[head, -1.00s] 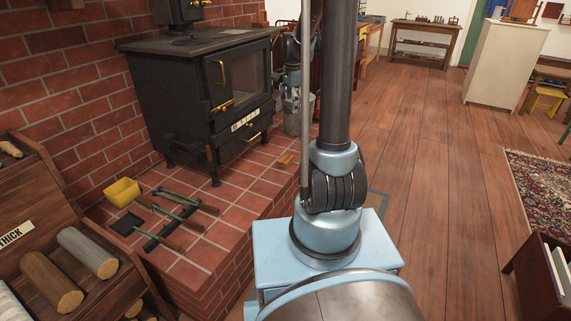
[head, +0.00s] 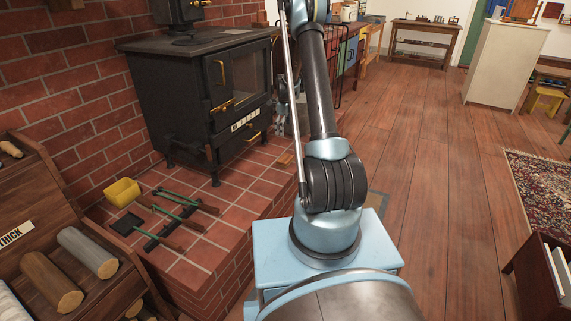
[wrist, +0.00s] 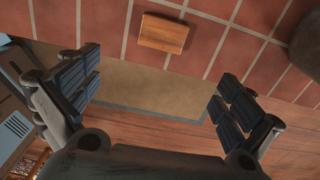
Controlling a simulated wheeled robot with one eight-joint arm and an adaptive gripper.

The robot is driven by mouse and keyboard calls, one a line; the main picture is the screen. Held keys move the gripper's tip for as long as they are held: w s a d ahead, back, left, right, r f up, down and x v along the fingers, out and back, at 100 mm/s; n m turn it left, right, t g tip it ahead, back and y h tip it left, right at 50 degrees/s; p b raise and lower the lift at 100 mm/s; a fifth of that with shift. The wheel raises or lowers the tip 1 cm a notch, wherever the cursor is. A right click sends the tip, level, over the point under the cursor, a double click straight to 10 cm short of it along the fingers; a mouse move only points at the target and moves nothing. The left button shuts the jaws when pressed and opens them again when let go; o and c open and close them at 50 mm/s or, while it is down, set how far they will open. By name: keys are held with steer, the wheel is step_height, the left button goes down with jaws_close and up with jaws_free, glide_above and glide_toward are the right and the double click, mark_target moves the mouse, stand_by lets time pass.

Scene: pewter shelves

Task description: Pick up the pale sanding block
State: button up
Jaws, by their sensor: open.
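A small tan-orange wooden block (wrist: 163,33), which looks like the sanding block, lies on the red tiles at the top of the wrist view.
A tan strip (wrist: 150,85) borders the tiles. A dark rounded object (wrist: 306,45) stands at the wrist view's right. The wooden floor (head: 440,200) is open.

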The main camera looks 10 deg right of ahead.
mark_target(285, 158)
steer(key=f, duration=1.8)
steer(key=shift+w+f, duration=0.25)
steer(key=shift+w, duration=0.05)
steer(key=c, duration=1)
